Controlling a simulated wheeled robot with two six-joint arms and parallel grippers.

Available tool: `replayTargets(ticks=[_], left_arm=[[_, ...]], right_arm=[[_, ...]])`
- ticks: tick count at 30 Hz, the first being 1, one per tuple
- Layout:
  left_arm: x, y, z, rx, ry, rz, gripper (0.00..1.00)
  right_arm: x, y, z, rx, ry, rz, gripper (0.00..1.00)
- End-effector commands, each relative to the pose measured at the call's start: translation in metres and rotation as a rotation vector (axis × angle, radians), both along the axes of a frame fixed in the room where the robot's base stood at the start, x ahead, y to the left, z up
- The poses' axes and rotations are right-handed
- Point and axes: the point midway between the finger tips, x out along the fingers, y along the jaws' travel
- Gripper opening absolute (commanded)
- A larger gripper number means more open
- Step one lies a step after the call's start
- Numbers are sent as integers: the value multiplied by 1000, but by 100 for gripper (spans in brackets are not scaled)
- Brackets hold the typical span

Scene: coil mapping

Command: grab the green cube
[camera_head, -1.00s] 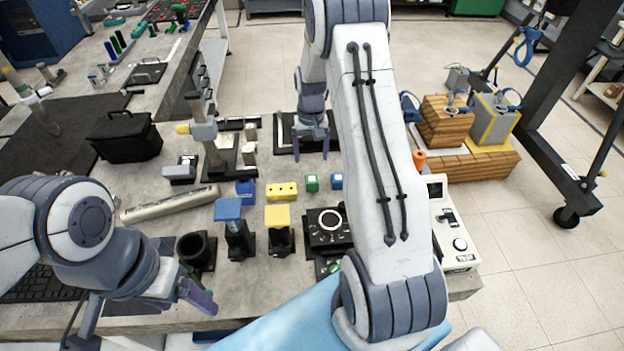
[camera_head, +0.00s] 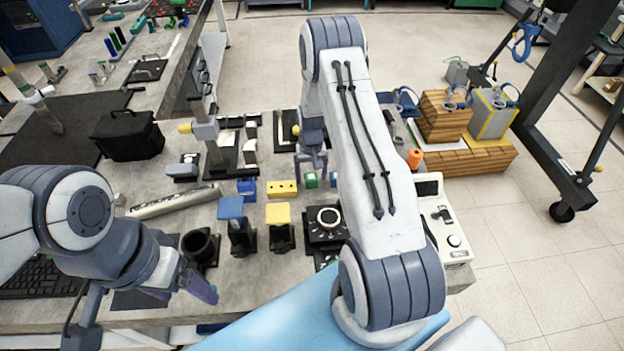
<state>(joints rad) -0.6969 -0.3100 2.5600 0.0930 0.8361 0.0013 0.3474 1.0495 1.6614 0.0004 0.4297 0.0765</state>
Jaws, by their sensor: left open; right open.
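The small green cube (camera_head: 311,180) stands on the grey workbench (camera_head: 240,290), just right of a yellow block with holes (camera_head: 282,189). My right gripper (camera_head: 312,172) points down over the green cube, with its fingers at or around it. Whether the fingers touch the cube cannot be told. The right gripper is open. My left gripper (camera_head: 205,290) is open near the front edge of the bench, far from the cube.
A blue cube (camera_head: 335,180) sits close to the right of the green cube, partly hidden by my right arm. Blue and yellow topped stands (camera_head: 231,208) (camera_head: 278,213), a black round holder (camera_head: 200,246) and a dial device (camera_head: 327,217) lie nearer. A black bag (camera_head: 128,137) stands left.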

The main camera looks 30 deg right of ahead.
Motion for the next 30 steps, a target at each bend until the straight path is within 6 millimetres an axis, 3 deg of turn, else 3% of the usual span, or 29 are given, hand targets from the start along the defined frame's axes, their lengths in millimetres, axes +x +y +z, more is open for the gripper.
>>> replayTargets(ticks=[1,6,7,8,20,27,30], left_arm=[[0,0,0,0,0,0,78],[0,0,0,0,0,0,78],[0,0,0,0,0,0,78],[0,0,0,0,0,0,78],[0,0,-4,0,0,0,78],[0,0,-20,0,0,-1,78],[0,0,-26,0,0,-1,78]], right_arm=[[0,0,0,0,0,0,81],[0,0,0,0,1,0,16],[0,0,0,0,1,0,5],[0,0,0,0,1,0,0],[1,0,7,0,-1,0,0],[1,0,42,-2,-5,0,0],[-25,-5,54,0,-1,-3,0]])
